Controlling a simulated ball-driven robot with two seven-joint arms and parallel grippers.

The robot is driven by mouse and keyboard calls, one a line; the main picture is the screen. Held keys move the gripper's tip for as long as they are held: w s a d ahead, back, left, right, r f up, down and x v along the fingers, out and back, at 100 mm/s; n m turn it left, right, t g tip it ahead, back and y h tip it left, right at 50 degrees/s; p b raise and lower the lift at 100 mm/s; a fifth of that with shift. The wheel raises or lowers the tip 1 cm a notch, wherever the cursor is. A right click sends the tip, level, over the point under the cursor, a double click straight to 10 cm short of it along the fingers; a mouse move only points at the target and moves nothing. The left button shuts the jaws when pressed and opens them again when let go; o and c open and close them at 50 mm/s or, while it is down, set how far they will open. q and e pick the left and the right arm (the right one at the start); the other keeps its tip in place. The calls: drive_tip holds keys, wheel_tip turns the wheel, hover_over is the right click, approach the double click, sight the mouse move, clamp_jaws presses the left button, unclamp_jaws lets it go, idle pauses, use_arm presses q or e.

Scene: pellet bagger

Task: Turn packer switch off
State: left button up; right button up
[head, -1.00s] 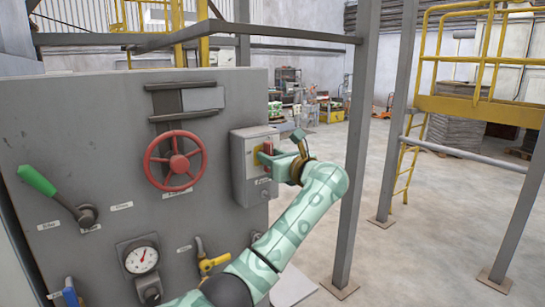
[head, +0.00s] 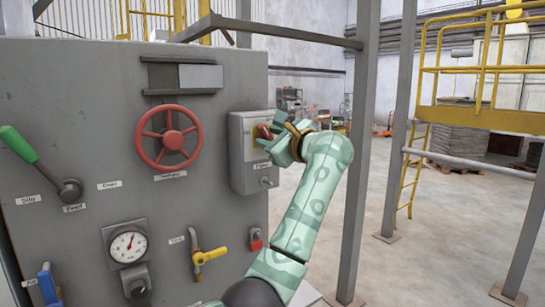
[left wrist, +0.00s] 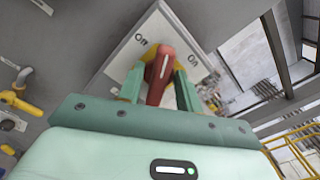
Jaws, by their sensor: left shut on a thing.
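The packer switch is a grey box (head: 241,153) on the right side of the grey panel, with a yellow plate and a red handle (head: 263,132). My left gripper (head: 268,132) is at the handle, coming from the right and partly hiding it. In the left wrist view the red handle (left wrist: 160,72) sits between the two green fingers, which are shut on it. My right gripper is not in view.
The panel also carries a red handwheel (head: 169,138), a green-handled lever (head: 18,144), a gauge (head: 128,246), a yellow valve handle (head: 210,256) and a red padlock-like part (head: 256,239). A grey post (head: 359,170) stands right of my arm.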

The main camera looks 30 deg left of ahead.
use_arm(q)
drive_tip(key=shift+s+f+n+b, duration=0.1)
drive_tip(key=shift+f+n+b, duration=0.05)
drive_tip(key=shift+n+b, duration=1.55)
drive_tip(key=shift+w+f+n+b, duration=0.1)
drive_tip(key=shift+f+n+b, duration=0.1)
drive_tip(key=shift+n+b, duration=1.5)
drive_tip(key=shift+s+f+n+b, duration=0.15)
drive_tip(key=shift+n+b, duration=1.05)
drive_tip(key=shift+n, duration=1)
drive_tip(key=o, duration=0.6)
drive_tip(key=shift+r, duration=0.1)
